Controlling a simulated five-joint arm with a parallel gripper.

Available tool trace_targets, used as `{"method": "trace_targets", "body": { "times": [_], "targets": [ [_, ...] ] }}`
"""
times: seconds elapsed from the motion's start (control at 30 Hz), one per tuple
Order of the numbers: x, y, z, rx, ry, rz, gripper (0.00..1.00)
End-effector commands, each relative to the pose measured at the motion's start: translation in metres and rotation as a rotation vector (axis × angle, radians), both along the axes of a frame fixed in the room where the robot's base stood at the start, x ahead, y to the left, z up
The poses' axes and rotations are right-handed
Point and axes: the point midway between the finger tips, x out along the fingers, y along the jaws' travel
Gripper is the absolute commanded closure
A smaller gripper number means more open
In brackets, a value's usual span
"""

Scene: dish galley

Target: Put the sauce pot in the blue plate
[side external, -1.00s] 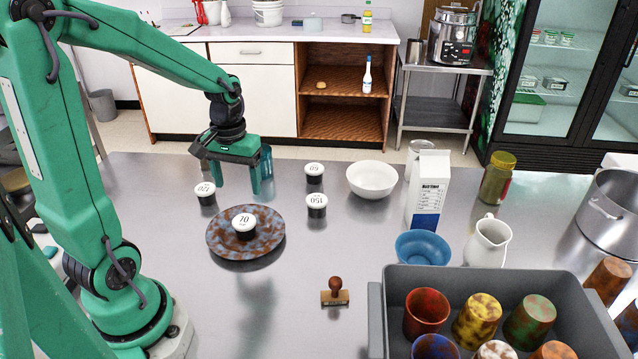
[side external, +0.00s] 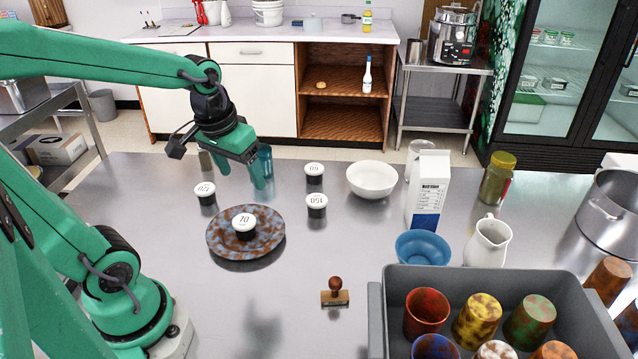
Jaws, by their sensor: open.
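A small black sauce pot with a white lid marked 70 (side external: 244,226) stands upright on the mottled blue and brown plate (side external: 268,244), near its middle. Three similar lidded pots stand on the steel table: one at the plate's upper left (side external: 205,193), one marked 150 (side external: 316,205) to its right, and one behind that (side external: 314,173). My gripper (side external: 241,176) is open and empty, tilted, in the air behind the plate, apart from all the pots.
A teal glass (side external: 266,160) stands close behind my gripper. A white bowl (side external: 372,180), milk carton (side external: 428,190), blue bowl (side external: 423,249) and white jug (side external: 487,242) stand to the right. A grey crate of cups (side external: 500,278) and a stamp (side external: 335,292) are in front.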

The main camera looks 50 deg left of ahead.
Motion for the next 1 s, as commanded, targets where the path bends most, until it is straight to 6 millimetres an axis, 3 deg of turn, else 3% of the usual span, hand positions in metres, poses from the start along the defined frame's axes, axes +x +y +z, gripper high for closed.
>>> {"method": "trace_targets", "body": {
  "times": [0.2, 0.4, 1.0],
  "targets": [
    [-0.020, -0.029, 0.025, 0.033, -0.122, -0.145, 0.29],
    [-0.037, -0.047, 0.037, 0.052, -0.207, -0.246, 0.29],
    [-0.044, -0.054, 0.042, 0.061, -0.245, -0.293, 0.29]
  ]
}}
